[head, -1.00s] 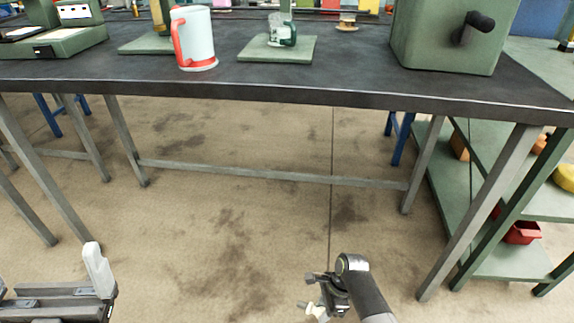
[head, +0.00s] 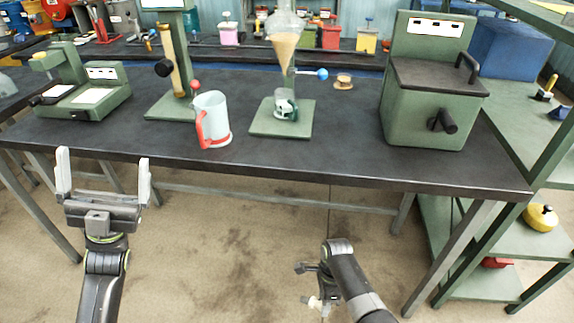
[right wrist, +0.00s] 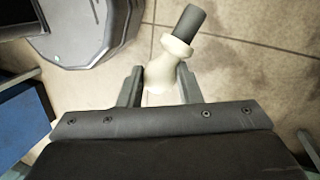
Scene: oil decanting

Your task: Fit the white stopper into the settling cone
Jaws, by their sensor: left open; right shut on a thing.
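The settling cone (head: 284,50) stands in a green stand (head: 264,119) on the bench, brown liquid inside; its upper end reaches the picture's top edge, so I cannot see whether its mouth is open. The white stopper (right wrist: 168,66), cream with a grey cylindrical end, is between the fingers of my right gripper (right wrist: 160,82), which is shut on it. In the head view the stopper (head: 315,302) is small, low in front of the bench and well apart from the cone. My left gripper (head: 103,172) is open and empty, before the bench's front edge at left.
The dark bench (head: 340,160) has a bare front strip. A white jug with red handle (head: 214,118) stands left of the cone stand. A green box with a crank (head: 425,110) is on the right. A blue knob (head: 321,74) sticks out beside the cone.

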